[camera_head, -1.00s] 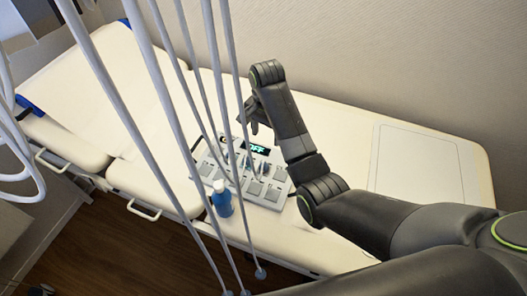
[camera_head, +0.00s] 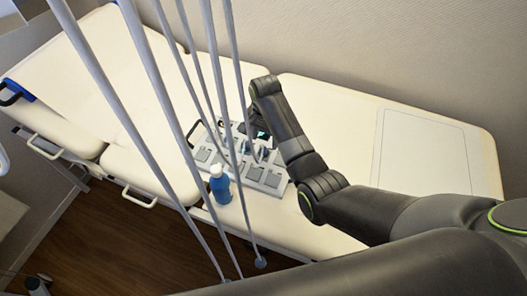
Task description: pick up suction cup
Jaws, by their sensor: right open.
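A grey control box (camera_head: 205,155) with several square pads lies on the cream treatment table. Small bluish-grey fittings (camera_head: 262,153) with thin leads stand on its top; I cannot tell clearly which of them is a suction cup. My right gripper (camera_head: 252,131) is at the back of the box, above or beside its display, which it mostly hides. It is open, with nothing visible in it; its fingertips are dark and partly hidden behind a hanging hose. My left gripper is not in view.
Several long grey hoses (camera_head: 160,75) hang in front of the box, and one ends in a small bluish tip (camera_head: 261,263) near the table's front edge. A blue bottle (camera_head: 221,187) stands before the box. The table's right part (camera_head: 340,120) is clear.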

